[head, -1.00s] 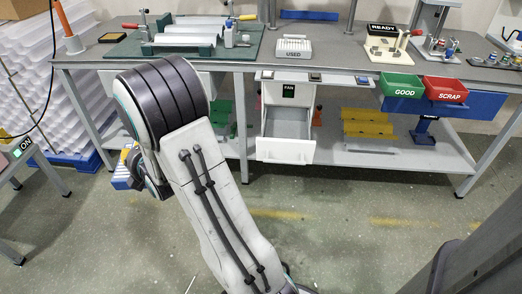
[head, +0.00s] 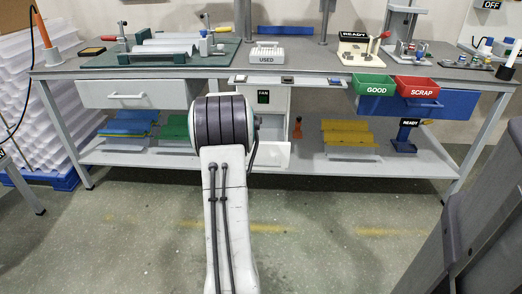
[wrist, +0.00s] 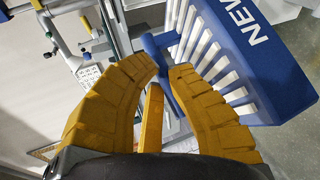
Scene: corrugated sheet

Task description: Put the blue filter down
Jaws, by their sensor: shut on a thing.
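In the wrist view, the blue filter (wrist: 265,70), with white slats and the letters NEW, is at the upper right, tilted. My gripper (wrist: 167,75) has yellow ribbed fingers closed on the blue handle at the filter's near side. The filter is off any surface that I can make out. In the head view, my arm hides the gripper and the filter.
The long grey workbench (head: 330,66) spans the head view. Floor is free in front.

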